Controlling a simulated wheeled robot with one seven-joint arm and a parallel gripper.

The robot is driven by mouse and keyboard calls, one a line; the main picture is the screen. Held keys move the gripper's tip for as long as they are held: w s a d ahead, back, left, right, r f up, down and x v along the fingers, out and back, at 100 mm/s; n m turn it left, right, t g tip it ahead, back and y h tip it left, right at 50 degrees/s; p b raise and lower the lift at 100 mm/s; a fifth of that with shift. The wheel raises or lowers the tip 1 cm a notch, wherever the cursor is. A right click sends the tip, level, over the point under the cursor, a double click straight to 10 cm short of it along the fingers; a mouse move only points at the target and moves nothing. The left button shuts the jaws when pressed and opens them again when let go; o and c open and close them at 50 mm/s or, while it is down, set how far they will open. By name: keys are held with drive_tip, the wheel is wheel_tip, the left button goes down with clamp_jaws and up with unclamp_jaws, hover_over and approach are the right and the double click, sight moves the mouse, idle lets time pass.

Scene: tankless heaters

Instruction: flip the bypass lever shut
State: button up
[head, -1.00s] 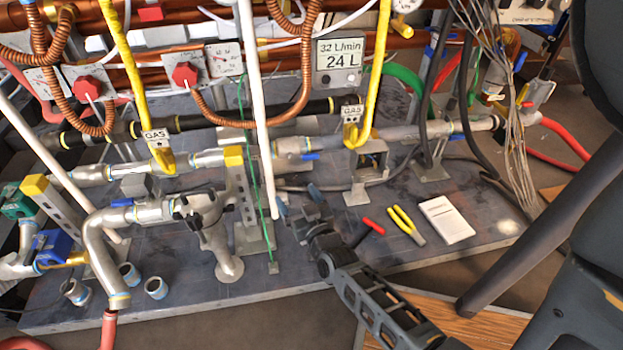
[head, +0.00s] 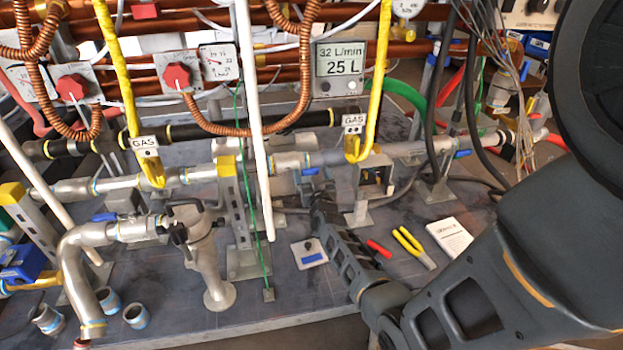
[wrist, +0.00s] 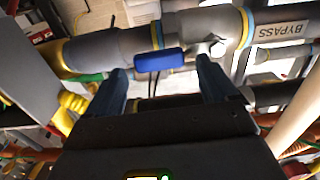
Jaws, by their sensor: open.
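The bypass lever is a short blue handle (wrist: 160,60) on a grey valve body in the wrist view. It lies roughly along the pipe, left of a bolt head, and a label reading BYPASS (wrist: 280,33) is to its right. In the head view the blue handle (head: 310,171) shows small on the grey pipe. My gripper (wrist: 163,82) is open, one dark finger on each side of the picture. The handle appears between and beyond the fingertips, with no contact visible. In the head view my gripper (head: 318,192) is just below the handle, its fingers hard to make out.
A yellow gas pipe (head: 376,90) and a grey bracket box (head: 374,178) stand right of my gripper. A white pole (head: 254,120) and a slotted post (head: 233,205) stand left. Pliers (head: 413,246) and a notepad (head: 450,237) lie on the bench.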

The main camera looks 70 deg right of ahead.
drive_tip(key=shift+w+d, duration=0.15)
drive_tip(key=shift+d, duration=0.2)
drive_tip(key=shift+c, duration=0.4)
